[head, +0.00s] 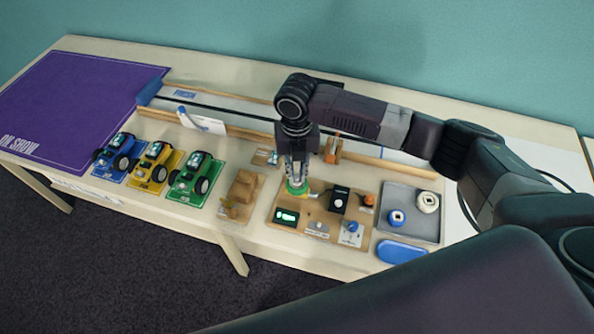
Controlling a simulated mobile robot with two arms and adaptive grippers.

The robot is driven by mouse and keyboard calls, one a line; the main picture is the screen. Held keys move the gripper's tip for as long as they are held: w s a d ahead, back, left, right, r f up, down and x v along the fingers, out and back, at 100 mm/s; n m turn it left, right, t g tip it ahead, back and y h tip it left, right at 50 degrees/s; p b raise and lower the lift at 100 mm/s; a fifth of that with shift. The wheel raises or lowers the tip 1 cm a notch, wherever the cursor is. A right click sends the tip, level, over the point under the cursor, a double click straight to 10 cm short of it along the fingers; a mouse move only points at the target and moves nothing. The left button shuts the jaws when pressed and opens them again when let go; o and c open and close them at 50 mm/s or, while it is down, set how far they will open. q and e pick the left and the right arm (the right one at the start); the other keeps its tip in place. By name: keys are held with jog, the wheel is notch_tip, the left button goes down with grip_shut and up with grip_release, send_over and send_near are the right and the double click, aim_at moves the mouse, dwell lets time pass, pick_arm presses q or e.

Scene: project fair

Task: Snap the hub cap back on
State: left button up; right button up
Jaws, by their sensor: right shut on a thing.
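My right gripper (297,182) points straight down over the wooden station board (268,215) and is shut on a small round thing at its tips. A green round piece with a yellowish part (297,189) shows right at the fingertips, at the board's back left. The fingers hide most of it, so I cannot tell whether the hub cap is there. A blue wheel-like piece (397,218) and a white one (428,202) lie in the grey tray (418,231). Blue (117,156), yellow (154,167) and green (195,178) cars stand in a row at left. My left gripper is out of view.
The board carries a black box (339,199), a lit green display (287,217) and small knobs. A wooden stand (240,195) is left of it, a blue dish (401,252) at right. A track (235,112) runs behind.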

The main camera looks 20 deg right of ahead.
jog(key=shift+f+p, duration=0.2)
jog(key=shift+p, duration=0.8)
dwell(1.8)
jog(key=o, duration=0.8)
jog(key=shift+o, duration=0.4)
jog(key=o, duration=0.4)
jog(key=shift+c, duration=0.2)
jog(key=shift+r+p, duration=3.55)
jog(key=shift+p, duration=0.05)
